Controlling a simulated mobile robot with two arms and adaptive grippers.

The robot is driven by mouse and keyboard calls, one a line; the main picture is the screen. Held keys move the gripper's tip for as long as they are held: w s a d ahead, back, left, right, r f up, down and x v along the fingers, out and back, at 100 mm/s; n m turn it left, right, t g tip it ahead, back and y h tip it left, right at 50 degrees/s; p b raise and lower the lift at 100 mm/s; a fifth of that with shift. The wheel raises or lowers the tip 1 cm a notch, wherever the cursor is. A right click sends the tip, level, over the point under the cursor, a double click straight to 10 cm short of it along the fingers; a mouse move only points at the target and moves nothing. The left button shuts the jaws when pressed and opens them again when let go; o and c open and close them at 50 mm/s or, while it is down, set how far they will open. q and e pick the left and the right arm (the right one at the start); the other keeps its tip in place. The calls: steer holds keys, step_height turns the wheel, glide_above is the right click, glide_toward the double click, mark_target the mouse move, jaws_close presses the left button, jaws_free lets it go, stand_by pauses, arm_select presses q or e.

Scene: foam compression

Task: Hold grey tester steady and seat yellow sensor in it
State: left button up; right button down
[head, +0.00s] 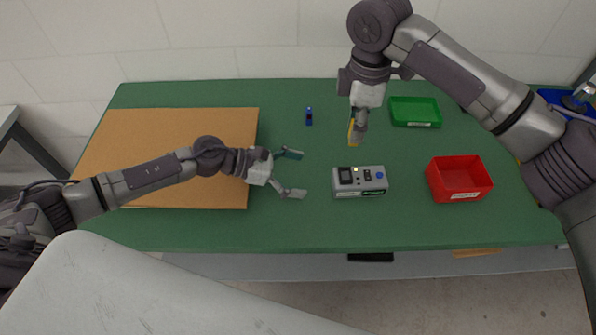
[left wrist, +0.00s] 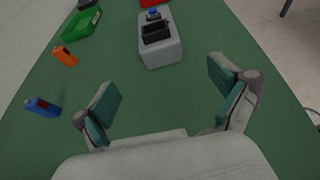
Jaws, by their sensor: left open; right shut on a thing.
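The grey tester (head: 360,181) stands on the green table with dark openings and a blue button on top. It also shows ahead of my left gripper in the left wrist view (left wrist: 162,54). My left gripper (head: 291,173) is open and empty, its spread fingers facing the tester's left end with a gap between. My right gripper (head: 358,128) points down and is shut on the yellow sensor (head: 352,132), above and behind the tester. The fingers partly hide the sensor. I do not see the right gripper in the left wrist view.
A blue sensor (head: 309,116) lies behind the tester to its left. An orange sensor (left wrist: 65,57) lies near the green tray (head: 415,123). A red bin (head: 460,182) stands right of the tester. A brown board (head: 170,140) covers the table's left part.

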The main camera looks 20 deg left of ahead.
mark_target(333, 181)
arm_select(q)
steer(key=x, duration=1.2)
steer(key=shift+c, duration=0.3)
steer(key=c, duration=1.3)
steer(key=o, duration=1.4)
steer(key=shift+c, duration=0.2)
steer(key=shift+a, duration=0.15)
steer(key=v, duration=1.2)
steer(key=shift+s, duration=0.1)
